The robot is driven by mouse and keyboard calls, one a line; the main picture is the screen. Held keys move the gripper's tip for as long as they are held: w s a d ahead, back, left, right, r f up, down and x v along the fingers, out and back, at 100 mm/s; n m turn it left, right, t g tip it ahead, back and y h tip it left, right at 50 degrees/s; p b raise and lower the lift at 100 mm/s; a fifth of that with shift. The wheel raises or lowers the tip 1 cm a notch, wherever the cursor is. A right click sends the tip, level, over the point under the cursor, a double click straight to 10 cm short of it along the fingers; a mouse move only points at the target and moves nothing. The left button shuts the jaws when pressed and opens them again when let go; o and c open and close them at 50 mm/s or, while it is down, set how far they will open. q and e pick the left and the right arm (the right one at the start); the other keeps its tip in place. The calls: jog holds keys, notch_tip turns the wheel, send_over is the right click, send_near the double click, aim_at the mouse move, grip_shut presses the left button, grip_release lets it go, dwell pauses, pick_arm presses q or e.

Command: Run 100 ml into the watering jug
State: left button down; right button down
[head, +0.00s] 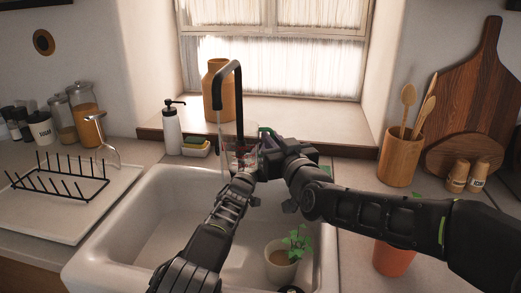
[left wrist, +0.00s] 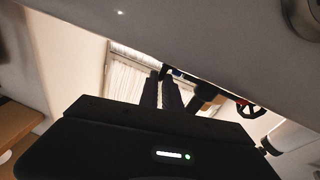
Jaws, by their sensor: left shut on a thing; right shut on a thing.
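A clear jug (head: 228,155) with reddish marks on its side is under the spout of the black tap (head: 238,95), over the back of the sink. My left gripper (head: 243,176) is shut on the jug's near side. I cannot make out a water stream or a level in the jug. My right gripper (head: 268,158) is shut just right of the jug, beside the tap's base. What it grips is hidden behind it; it may be the tap's handle. In the left wrist view, my left gripper's fingers (left wrist: 162,92) show, but the jug is not clear.
The white sink (head: 150,215) holds a potted plant (head: 282,265) at its right. An orange pot (head: 393,260) stands right of it, under my right arm. A soap bottle (head: 172,130) and sponge dish (head: 195,147) stand behind. A black rack (head: 62,180) is at left.

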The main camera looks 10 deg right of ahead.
pick_arm(q)
jog(key=c, duration=1.8)
grip_release()
jog(key=shift+s+a, duration=0.1)
jog(key=v, duration=1.1)
jog(key=shift+s+a, duration=0.1)
jog(key=shift+s, duration=0.25)
